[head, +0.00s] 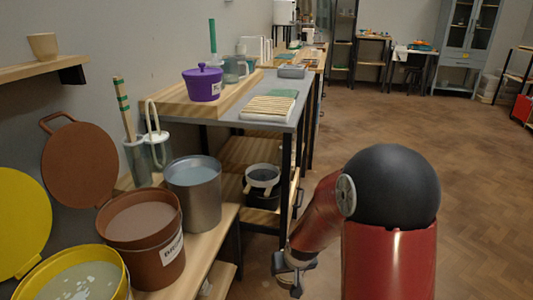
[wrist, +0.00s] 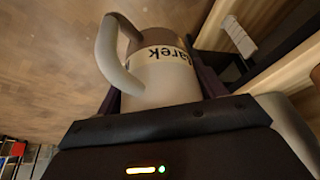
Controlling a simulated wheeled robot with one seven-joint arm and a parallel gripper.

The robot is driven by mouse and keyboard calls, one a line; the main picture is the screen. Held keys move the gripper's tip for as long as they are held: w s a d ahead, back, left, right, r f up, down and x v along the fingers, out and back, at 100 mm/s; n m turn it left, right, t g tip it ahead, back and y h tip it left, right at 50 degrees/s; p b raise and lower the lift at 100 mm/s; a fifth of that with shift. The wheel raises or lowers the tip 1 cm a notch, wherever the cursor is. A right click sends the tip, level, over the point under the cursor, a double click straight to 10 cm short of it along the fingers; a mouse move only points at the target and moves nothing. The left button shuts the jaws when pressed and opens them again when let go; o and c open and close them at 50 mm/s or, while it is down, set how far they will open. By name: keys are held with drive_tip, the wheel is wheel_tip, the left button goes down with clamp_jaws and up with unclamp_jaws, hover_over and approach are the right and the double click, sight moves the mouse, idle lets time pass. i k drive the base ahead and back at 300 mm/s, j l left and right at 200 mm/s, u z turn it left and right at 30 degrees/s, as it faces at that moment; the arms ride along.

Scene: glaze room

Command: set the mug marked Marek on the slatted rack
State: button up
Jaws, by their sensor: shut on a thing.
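A pale mug (wrist: 165,75) with a brown-tinted band and a cream label is in the wrist view. The label shows the letters "arek"; its start is hidden round the curve. The mug's handle is on the left in that view. My gripper (wrist: 160,85) is shut on the mug, with a dark finger on each side. In the head view my gripper (head: 294,268) hangs low, right of the shelving and below the table top; the mug cannot be made out there. The slatted rack (head: 268,108), of pale wood, lies on the grey table top, up and left of my gripper.
A brown bucket (head: 143,240), a steel pot (head: 194,190) and a yellow bucket (head: 75,278) stand at lower left.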

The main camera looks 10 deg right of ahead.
sight(274, 104)
drive_tip(key=i+l, duration=0.25)
drive_tip(key=l, duration=0.15)
drive_tip(key=i+l, duration=0.25)
drive_tip(key=l, duration=0.15)
drive_tip(key=i+l, duration=0.25)
drive_tip(key=l, duration=0.15)
drive_tip(key=i+l, duration=0.25)
drive_tip(key=l, duration=0.15)
drive_tip(key=i+l, duration=0.25)
drive_tip(key=l, duration=0.15)
